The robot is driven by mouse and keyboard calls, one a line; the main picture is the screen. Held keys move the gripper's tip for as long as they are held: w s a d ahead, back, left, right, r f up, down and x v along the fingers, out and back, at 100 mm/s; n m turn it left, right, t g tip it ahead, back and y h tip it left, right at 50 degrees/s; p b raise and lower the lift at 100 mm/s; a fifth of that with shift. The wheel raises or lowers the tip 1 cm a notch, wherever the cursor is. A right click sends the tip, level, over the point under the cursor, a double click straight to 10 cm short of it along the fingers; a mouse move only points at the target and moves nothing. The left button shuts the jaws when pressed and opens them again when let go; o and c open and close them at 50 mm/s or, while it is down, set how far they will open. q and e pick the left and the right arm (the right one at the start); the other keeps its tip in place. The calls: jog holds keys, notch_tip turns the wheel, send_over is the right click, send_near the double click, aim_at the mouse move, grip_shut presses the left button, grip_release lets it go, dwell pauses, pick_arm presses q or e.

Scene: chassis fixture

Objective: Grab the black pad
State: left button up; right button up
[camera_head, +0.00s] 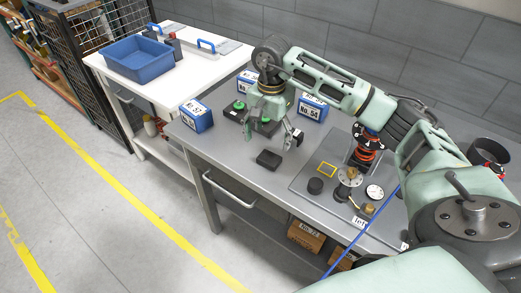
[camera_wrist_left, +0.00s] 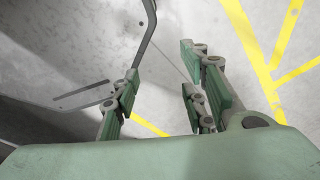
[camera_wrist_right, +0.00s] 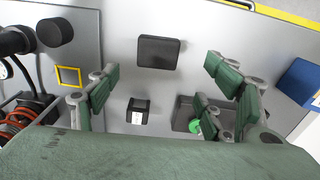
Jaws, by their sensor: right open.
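The black pad (camera_head: 268,159) is a small dark block lying flat on the grey table near its front edge. In the right wrist view the pad (camera_wrist_right: 158,51) lies ahead of the fingertips, roughly centred between them. My right gripper (camera_head: 287,137) is open and empty, above the table, close to the pad and apart from it. Its spread green fingers show in the right wrist view (camera_wrist_right: 163,82). My left gripper (camera_wrist_left: 160,80) shows only in the left wrist view, open and empty with floor behind it.
A fixture plate (camera_head: 300,183) with a black cylinder (camera_head: 315,186), a gauge and a red coil is right of the pad. Blue labelled boxes (camera_head: 196,115) and a dark tray with green parts (camera_head: 239,105) stand behind. A blue bin (camera_head: 140,58) is on the white table.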

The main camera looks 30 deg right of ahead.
aim_at(269, 157)
jog(key=shift+s+f, duration=0.25)
jog(key=shift+f, duration=0.15)
jog(key=shift+s+f+p, duration=0.35)
jog(key=shift+f+p, duration=0.25)
jog(key=shift+f, duration=0.15)
notch_tip(269, 157, down, 2)
jog(key=shift+w+a+f+p, duration=0.15)
jog(key=shift+f+p, duration=0.1)
jog(key=shift+p, duration=0.5)
notch_tip(269, 157, down, 2)
jog(key=shift+w, duration=0.15)
jog(key=shift+f, duration=0.1)
jog(key=c, duration=1.2)
pick_arm(q)
jog(key=shift+g, duration=0.3)
jog(key=s+r, duration=0.2)
jog(key=s, duration=0.1)
jog(key=s+r, duration=0.1)
jog(key=shift+s, duration=0.2)
pick_arm(e)
jog(key=shift+c, duration=0.2)
pick_arm(q)
jog(key=shift+w+f, duration=0.1)
